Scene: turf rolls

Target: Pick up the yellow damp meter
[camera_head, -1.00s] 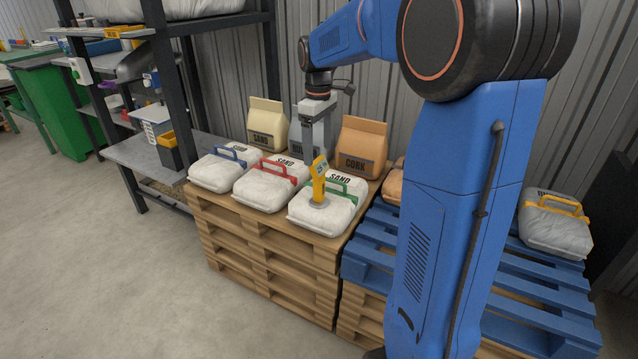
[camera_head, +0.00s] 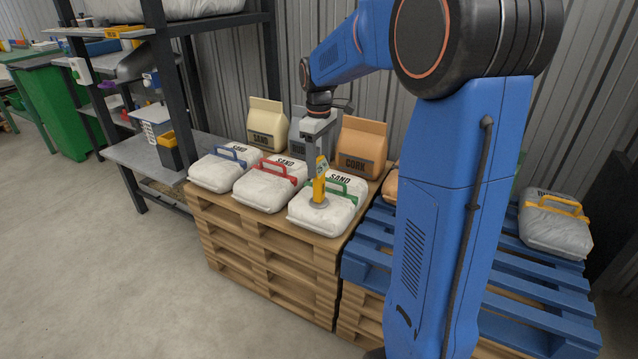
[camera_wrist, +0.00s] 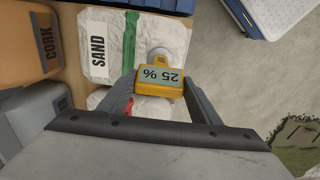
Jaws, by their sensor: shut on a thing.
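The yellow damp meter (camera_head: 320,183) stands upright on the front of the white sand bag with the green handle (camera_head: 336,212). Its grey round foot rests on or just at the bag's top; I cannot tell if there is a gap. In the wrist view the meter (camera_wrist: 159,84) shows a grey display reading 25 %, between the two fingers. My gripper (camera_head: 317,172) is shut on the meter's upper part, coming from above and behind. It also shows in the wrist view (camera_wrist: 158,88), a finger on each side of the meter.
Sand bags with red (camera_head: 265,190) and blue (camera_head: 220,172) handles lie to the left on the wooden pallets (camera_head: 265,235). A cork bag (camera_head: 361,146) and a cream sand bag (camera_head: 266,124) stand behind. A blue pallet (camera_head: 500,290) with a grey bag (camera_head: 553,228) is at right.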

